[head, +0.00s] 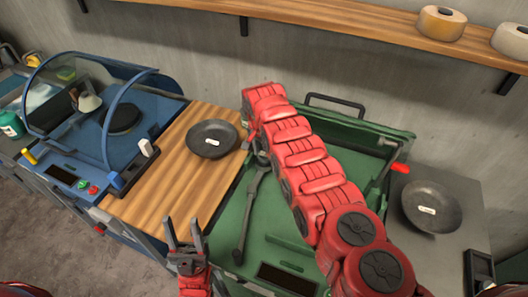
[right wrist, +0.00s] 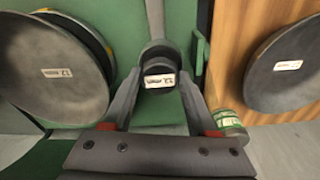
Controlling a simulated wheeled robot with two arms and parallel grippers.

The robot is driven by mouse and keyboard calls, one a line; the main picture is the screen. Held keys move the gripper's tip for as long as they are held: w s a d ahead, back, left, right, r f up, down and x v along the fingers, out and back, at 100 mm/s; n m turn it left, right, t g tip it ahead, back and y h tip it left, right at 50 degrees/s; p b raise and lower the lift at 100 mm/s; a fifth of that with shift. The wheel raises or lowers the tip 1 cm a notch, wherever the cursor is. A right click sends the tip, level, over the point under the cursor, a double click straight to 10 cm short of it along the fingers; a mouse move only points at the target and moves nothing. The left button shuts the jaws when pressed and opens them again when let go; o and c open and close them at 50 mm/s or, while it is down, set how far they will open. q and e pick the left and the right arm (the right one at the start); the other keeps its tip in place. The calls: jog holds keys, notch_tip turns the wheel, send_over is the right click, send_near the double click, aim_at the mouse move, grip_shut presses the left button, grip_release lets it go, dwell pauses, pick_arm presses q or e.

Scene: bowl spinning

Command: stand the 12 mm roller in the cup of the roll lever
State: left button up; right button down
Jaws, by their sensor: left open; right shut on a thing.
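The roll lever (head: 249,212) is a grey bar lying across the green machine, with its cup end (head: 262,158) beside my right arm. In the right wrist view the lever (right wrist: 155,18) runs down to its cup (right wrist: 158,50). A dark roller (right wrist: 159,92) with a white label is between the fingertips of my right gripper (right wrist: 160,82), which is shut on it. The roller is at the cup; I cannot tell whether it is seated inside. My left gripper (head: 184,232) is open and empty, left of the lever.
A dark bowl (head: 211,139) lies on the wooden top (head: 165,180); another bowl (head: 431,207) is on the grey table at right. The right wrist view also shows a dark disc (right wrist: 50,75) at left and a green-banded cylinder (right wrist: 230,124). A hooded blue machine (head: 75,130) stands left.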

aim_at(262, 158)
jog(key=shift+c, duration=1)
grip_release()
jog(key=shift+w, duration=0.1)
jog(key=shift+r, duration=0.6)
notch_tip(262, 158, up, 11)
jog(key=s+b, duration=0.1)
jog(key=b, duration=0.1)
jog(key=shift+s+a+f, duration=0.15)
jog(key=shift+a, duration=0.25)
